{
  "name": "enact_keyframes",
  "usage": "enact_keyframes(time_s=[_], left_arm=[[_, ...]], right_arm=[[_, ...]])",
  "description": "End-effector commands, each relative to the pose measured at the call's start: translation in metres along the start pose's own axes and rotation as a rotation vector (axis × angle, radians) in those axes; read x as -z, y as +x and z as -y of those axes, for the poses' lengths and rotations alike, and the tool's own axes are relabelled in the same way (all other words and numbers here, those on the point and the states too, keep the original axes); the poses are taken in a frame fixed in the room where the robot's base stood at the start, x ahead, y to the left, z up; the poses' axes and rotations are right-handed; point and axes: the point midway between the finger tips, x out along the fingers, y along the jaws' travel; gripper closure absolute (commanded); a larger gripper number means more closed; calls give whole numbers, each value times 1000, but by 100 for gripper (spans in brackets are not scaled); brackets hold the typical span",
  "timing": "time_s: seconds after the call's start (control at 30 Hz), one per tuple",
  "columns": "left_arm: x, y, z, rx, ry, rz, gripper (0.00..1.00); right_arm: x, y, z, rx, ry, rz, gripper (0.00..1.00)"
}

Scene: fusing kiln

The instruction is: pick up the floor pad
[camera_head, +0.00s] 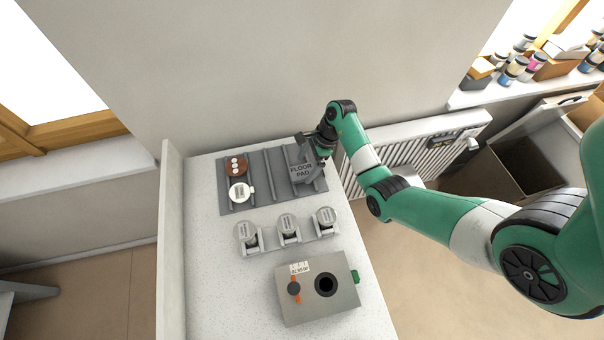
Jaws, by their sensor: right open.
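The floor pad (301,170) is a grey piece with the dark words "FLOOR PAD" on it. It is at the right end of the dark grey slotted rack (262,178) at the back of the counter. My right gripper (323,162) is at the pad's right side, with its fingers close to the pad's edge. The gripper is open; whether a finger touches the pad is too small to tell. My left gripper is not in view.
A brown disc (235,166) and a white round piece (241,192) sit at the rack's left end. Several grey round-topped holders (289,227) stand in front. A grey box with a dark round hole (318,288) is nearer. The counter's left strip (203,260) is clear. A wall rises behind.

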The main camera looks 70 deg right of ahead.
Motion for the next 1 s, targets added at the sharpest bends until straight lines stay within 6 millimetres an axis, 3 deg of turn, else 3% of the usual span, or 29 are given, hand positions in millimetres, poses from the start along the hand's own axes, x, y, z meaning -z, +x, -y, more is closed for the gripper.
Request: enact_keyframes(time_s=[0.1,0.37,0.83,1.0], left_arm=[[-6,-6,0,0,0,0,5],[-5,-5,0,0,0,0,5],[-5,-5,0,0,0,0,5],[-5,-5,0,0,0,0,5]], right_arm=[[1,20,0,-1,0,0,0],[0,23,0,1,0,0,0],[0,22,0,1,0,0,83],[0,22,0,2,0,0,85]])
